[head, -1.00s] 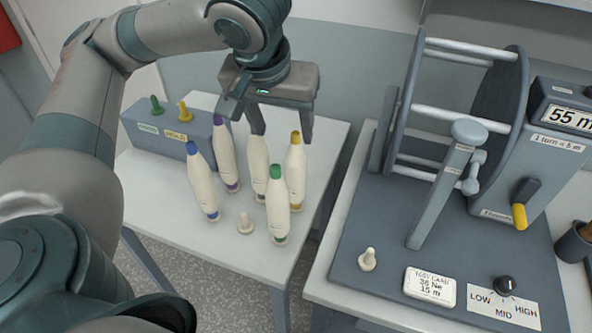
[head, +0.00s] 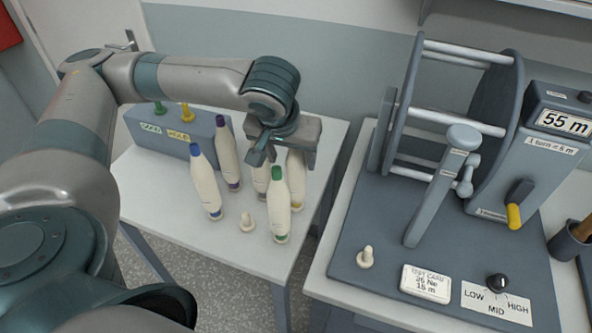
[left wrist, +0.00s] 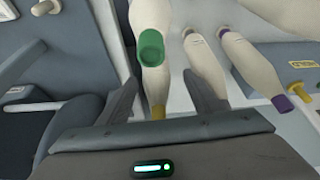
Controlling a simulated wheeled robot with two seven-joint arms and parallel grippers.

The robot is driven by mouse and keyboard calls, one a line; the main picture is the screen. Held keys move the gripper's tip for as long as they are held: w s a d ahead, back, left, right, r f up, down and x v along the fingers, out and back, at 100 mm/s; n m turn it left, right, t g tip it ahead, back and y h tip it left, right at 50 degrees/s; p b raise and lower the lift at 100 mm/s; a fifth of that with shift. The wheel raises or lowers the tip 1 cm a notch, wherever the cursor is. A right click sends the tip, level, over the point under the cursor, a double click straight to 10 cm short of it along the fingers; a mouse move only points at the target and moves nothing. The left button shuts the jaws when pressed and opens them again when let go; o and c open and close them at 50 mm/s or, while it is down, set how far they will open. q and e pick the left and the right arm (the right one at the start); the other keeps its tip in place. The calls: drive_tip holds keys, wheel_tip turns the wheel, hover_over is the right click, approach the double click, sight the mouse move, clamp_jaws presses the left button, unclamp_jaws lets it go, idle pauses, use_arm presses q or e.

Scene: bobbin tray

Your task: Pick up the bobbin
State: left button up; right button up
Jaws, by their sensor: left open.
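Several cream bobbins stand upright on the small white table (head: 165,225): a blue-tipped one (head: 206,183), a purple-tipped one (head: 228,158), a green-tipped one (head: 280,205), and two behind it, one partly hidden (head: 261,180) and one with its top covered (head: 297,180). My left gripper (head: 285,158) is open, low over these two back bobbins. The purple tip (left wrist: 283,102) is off to the right. Whether the fingers touch anything is unclear.
A grey box (head: 175,135) with green and yellow knobs stands at the table's back left. A short empty peg (head: 247,223) is at the front. To the right, past a gap, a grey reel machine (head: 445,130) fills another table. The small table's left front is clear.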

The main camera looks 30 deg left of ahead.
use_arm(q)
drive_tip(key=shift+f, duration=0.1)
drive_tip(key=shift+w+f+p, duration=0.3)
drive_tip(key=shift+f+p, duration=0.15)
drive_tip(key=shift+f, duration=0.15)
drive_tip(key=shift+d+p+x, duration=0.2)
drive_tip(key=shift+p+x, duration=0.25)
drive_tip(key=shift+x, duration=1.4)
drive_tip(key=c, duration=1.2)
wheel_tip(320, 180, up, 10)
drive_tip(key=shift+b, duration=0.95)
